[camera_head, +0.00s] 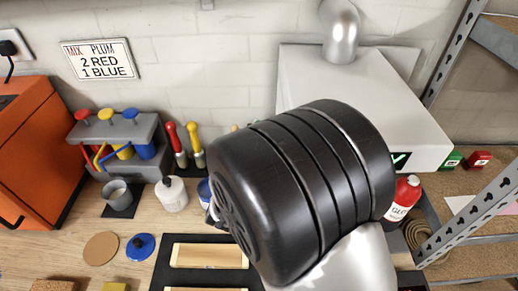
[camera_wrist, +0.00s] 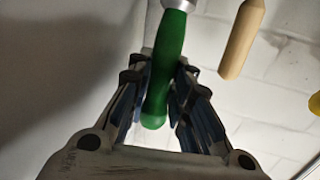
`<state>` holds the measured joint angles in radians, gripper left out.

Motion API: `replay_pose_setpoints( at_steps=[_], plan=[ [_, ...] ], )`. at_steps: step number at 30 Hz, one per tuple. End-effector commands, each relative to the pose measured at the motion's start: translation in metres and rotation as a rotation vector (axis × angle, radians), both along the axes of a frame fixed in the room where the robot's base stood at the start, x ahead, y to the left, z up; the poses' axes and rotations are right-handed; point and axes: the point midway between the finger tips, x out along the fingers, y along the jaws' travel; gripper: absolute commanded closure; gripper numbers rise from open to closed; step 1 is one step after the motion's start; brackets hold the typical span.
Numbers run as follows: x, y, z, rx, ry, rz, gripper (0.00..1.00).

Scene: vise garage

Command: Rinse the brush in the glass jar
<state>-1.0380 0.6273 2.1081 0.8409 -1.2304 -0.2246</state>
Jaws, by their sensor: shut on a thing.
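In the wrist view my gripper (camera_wrist: 160,85) is shut on a green-handled brush (camera_wrist: 168,55). The rounded handle end lies between the fingers, and a metal collar (camera_wrist: 180,4) shows at the top edge; the bristles are out of view. In the head view my large black arm joint covers the middle of the bench and hides the gripper and brush. I cannot make out the glass jar for certain; a small blue object (camera_head: 204,190) shows partly beside my arm, and I cannot tell what it is.
Red-handled (camera_head: 175,140) and yellow-handled (camera_head: 194,138) tools stand behind. A red bottle (camera_head: 403,198) is right of my arm. A pale wooden handle (camera_wrist: 243,38) is near my gripper.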

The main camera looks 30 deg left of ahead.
Motion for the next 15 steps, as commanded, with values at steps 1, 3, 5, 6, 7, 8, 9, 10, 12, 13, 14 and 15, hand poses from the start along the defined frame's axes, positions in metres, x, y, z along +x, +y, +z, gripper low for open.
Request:
replay_pose_setpoints(
  at_steps=[1,3,5,6,7,8,9,10,12,13,14,15],
  plan=[
    [0.0,0.0,0.007,0.001,-0.001,0.0,1.0],
    [0.0,0.0,0.013,0.001,-0.001,0.0,1.0],
    [0.0,0.0,0.018,0.001,-0.001,0.0,1.0],
    [0.0,0.0,0.021,0.001,0.0,0.0,1.0],
    [0.0,0.0,0.023,0.001,0.0,0.0,1.0],
    [0.0,0.0,0.026,0.001,0.0,0.0,1.0],
    [0.0,0.0,0.029,0.001,0.0,0.0,1.0],
    [0.0,0.0,0.031,0.001,0.0,0.0,1.0],
    [0.0,0.0,0.037,0.001,0.0,0.0,1.0],
    [0.0,0.0,0.039,0.001,0.0,0.0,1.0],
    [0.0,0.0,0.041,0.001,0.0,0.0,1.0],
    [0.0,0.0,0.045,0.001,0.0,0.0,1.0]
  ],
)
